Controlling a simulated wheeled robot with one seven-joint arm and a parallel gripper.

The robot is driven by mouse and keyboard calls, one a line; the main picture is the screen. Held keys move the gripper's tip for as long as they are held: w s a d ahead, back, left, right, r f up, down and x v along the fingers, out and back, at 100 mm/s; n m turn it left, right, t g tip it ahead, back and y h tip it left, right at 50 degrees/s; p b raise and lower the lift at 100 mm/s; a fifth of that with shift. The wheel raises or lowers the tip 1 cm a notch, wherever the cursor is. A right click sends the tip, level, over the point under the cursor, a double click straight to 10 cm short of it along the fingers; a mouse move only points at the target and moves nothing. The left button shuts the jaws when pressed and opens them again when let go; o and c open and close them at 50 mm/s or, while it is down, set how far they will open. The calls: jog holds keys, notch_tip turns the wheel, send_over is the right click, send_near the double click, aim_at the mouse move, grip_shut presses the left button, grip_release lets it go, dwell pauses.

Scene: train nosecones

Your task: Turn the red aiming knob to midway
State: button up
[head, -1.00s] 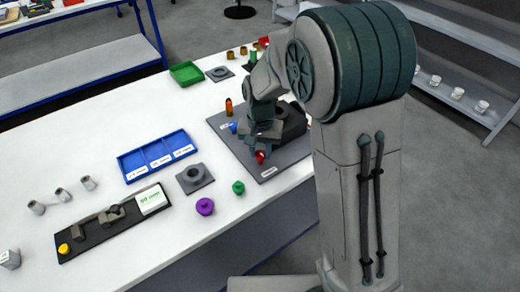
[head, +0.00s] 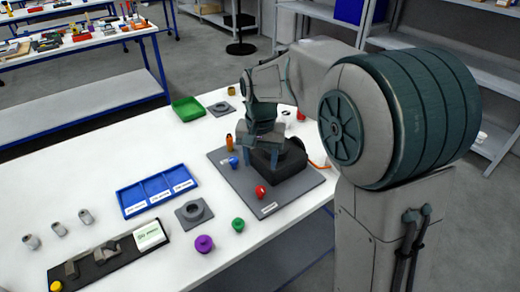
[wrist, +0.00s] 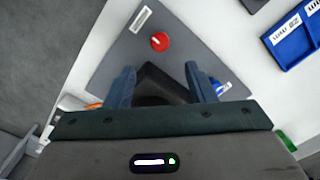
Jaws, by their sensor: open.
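The red aiming knob (head: 262,192) stands near the front edge of the grey base plate (head: 245,196), beside a white label. In the wrist view the red knob (wrist: 160,41) shows from above, with a pale line across its top, beyond the fingertips. My gripper (wrist: 158,76) is open, and its two blue-grey fingers are apart with the dark block (wrist: 160,84) between and below them. In the head view my gripper (head: 260,145) is above the black block, behind the knob and clear of it.
A blue knob (head: 233,161) and an orange cylinder (head: 229,142) stand on the plate's left side. A blue tray (head: 135,201), a grey ring fixture (head: 194,212), a purple knob (head: 204,243) and a green knob (head: 238,224) are nearby. The white table is clear between them.

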jog(key=shift+r, duration=1.75)
jog(key=s+d+f+n+t, duration=0.1)
jog(key=s+d, duration=0.6)
jog(key=s, duration=0.2)
jog(key=s+d+f+n+t, duration=0.1)
jog(key=s+d+t, duration=0.1)
jog(key=s+d, duration=0.4)
jog(key=s, duration=0.4)
jog(key=shift+d, duration=0.4)
